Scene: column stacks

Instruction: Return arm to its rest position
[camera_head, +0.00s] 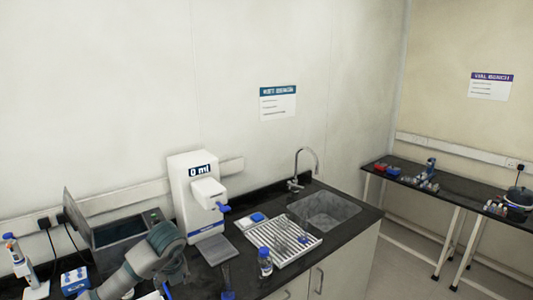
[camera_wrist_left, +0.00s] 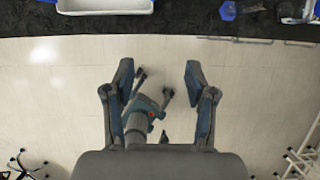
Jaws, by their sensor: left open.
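My left arm (camera_head: 150,262) enters the head view at the lower left, over the front of the dark bench (camera_head: 200,280). Its gripper is not clearly visible there. In the left wrist view my left gripper (camera_wrist_left: 158,78) is open, its two fingers wide apart with nothing held between them. Below it I see pale floor. Another part of my own body, teal and grey with dark forked tips, shows lower down between the fingers; it may be my right arm, but its jaw state is unclear.
A white dispenser reading 0 ml (camera_head: 197,205) stands behind the arm. A blue-capped bottle (camera_head: 265,262), a white drying rack (camera_head: 283,243) and a sink (camera_head: 325,208) lie to the right. A pipette stand (camera_head: 22,262) and blue box (camera_head: 75,280) are at left. A second bench (camera_head: 450,190) stands far right.

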